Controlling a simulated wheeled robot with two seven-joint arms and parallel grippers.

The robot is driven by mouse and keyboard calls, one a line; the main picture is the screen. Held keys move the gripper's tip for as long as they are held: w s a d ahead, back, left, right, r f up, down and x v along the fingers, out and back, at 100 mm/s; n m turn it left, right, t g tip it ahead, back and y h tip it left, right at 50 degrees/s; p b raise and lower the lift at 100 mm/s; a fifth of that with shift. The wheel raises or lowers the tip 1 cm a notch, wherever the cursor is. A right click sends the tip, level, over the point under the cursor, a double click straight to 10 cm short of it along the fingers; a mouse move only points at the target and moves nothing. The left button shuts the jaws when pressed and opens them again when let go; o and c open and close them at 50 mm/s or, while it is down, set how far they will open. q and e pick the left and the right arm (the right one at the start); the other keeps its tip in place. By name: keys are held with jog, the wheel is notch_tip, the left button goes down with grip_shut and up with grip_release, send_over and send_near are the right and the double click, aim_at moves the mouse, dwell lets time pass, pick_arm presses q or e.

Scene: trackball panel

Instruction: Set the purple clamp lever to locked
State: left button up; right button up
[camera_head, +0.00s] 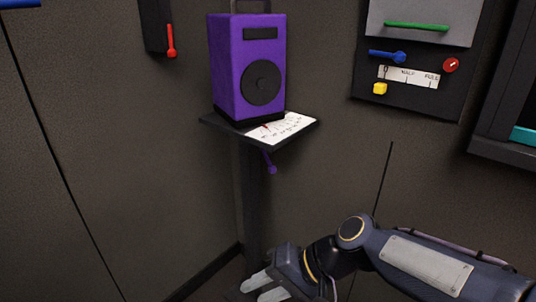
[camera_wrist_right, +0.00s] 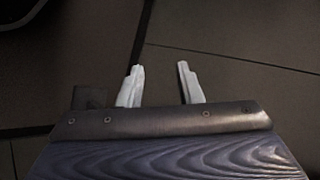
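The purple clamp lever (camera_head: 270,163) hangs below the front edge of a small dark shelf (camera_head: 225,128), pointing down and slightly right. A white label card (camera_head: 285,128) lies on the shelf; its print is too small to read. A purple speaker-like box (camera_head: 228,70) stands on the shelf. My right gripper (camera_head: 262,290) is low in the head view, below the lever and clear of it. The right wrist view shows its two pale fingers (camera_wrist_right: 159,85) apart with nothing between them. My left gripper is in neither view.
A red lever (camera_head: 170,42) is on a dark wall plate at the upper left. A dark panel at the upper right holds a green bar (camera_head: 415,26), a blue lever (camera_head: 386,56) and a yellow knob (camera_head: 380,89). A post stands under the shelf. Space around the purple lever looks free.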

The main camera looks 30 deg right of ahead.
aim_at(268, 160)
jog(key=w+d+r+m+t+y+p, duration=0.2)
jog(key=w+r+m+t+p, duration=0.15)
jog(key=w+m, duration=0.35)
jog(key=w+d+r+m+t+y+p, duration=0.1)
jog(key=w+d+r+m+t+p, duration=0.25)
jog(key=w, duration=0.55)
jog(key=w+d+f+m+t+h+p, duration=0.2)
jog(key=w+d+m+t+h, duration=0.15)
jog(key=w+d+m, duration=0.35)
jog(key=w+d+f+m+t+h+p, duration=0.2)
jog(key=w+d+m+h, duration=0.2)
jog(key=d+m, duration=0.45)
jog(key=shift+n, duration=0.3)
jog(key=x, duration=0.8)
jog(key=shift+r+b, duration=0.1)
jog(key=shift+b, duration=0.2)
grip_shut()
